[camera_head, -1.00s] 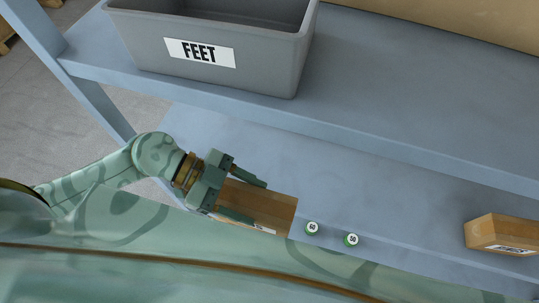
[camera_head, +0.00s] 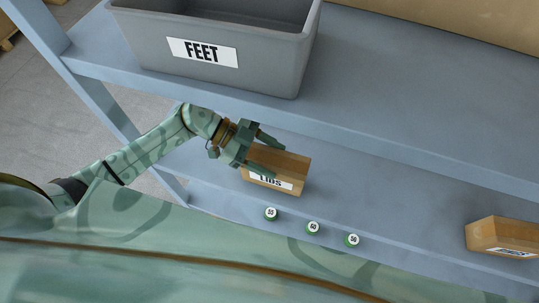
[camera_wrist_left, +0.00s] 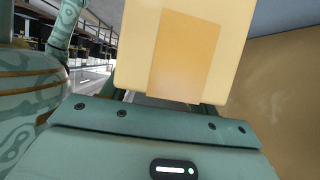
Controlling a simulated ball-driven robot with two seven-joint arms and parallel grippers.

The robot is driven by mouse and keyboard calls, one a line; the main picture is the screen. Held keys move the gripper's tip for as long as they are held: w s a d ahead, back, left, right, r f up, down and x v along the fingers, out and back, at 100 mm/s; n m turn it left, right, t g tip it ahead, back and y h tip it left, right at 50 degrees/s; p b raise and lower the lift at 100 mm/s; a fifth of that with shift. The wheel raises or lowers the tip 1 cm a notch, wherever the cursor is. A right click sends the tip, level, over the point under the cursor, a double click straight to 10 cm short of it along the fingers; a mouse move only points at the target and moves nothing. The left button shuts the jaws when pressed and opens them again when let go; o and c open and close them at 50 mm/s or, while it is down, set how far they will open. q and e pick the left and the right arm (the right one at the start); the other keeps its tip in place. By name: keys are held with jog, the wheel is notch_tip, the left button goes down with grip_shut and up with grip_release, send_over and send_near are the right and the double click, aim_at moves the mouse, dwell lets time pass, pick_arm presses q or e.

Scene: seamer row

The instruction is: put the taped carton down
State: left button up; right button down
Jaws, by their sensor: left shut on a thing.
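The taped carton (camera_head: 291,168) is a brown box with a white label reading LIDS, over the lower blue-grey shelf in the head view. My left gripper (camera_head: 272,156) is shut on it, with one finger along each side. In the left wrist view the carton (camera_wrist_left: 140,50) fills the upper middle, with a darker tape strip down its face. I cannot tell whether the carton's underside touches the shelf. My right gripper is not in view.
A grey bin (camera_head: 150,50) labelled FEET stands on the upper shelf (camera_head: 400,110). Another brown carton (camera_head: 490,232) sits at the right of the lower shelf. Several round green-rimmed number markers (camera_head: 313,228) line the front edge. The lower shelf between the cartons is clear.

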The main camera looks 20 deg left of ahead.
pick_arm(q)
jog(key=shift+w+f, duration=0.25)
jog(key=shift+f, duration=0.2)
jog(key=shift+f, duration=0.1)
jog(key=o, duration=1.8)
jog(key=b+v, duration=0.1)
jog(key=v, duration=0.5)
jog(key=shift+a, duration=0.3)
jog(key=shift+a+r, duration=0.35)
jog(key=shift+r, duration=0.05)
